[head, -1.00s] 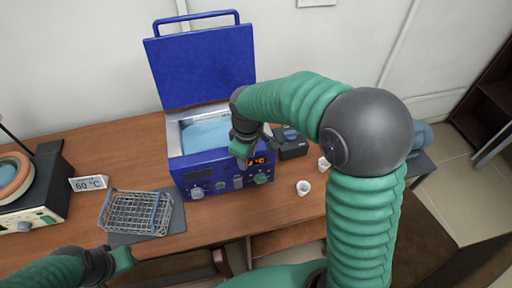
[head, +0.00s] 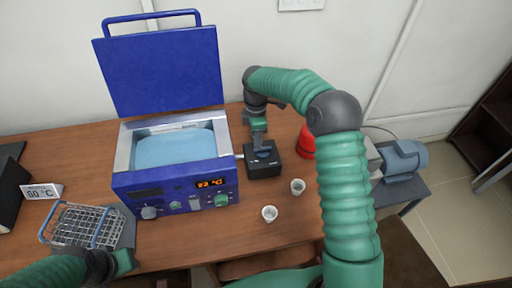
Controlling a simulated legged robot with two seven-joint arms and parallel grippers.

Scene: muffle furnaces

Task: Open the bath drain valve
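The blue water bath (head: 172,190) stands on the wooden table with its lid (head: 160,70) raised and light-blue water (head: 175,148) inside. Its display reads in °C.
A wire basket (head: 82,226) rests on a grey mat at left, near a "60 °C" card (head: 41,191). Two small white cups (head: 270,213) stand right of the bath. A red object (head: 307,142) is partly hidden behind my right arm. A grey-blue machine (head: 402,160) stands at right.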

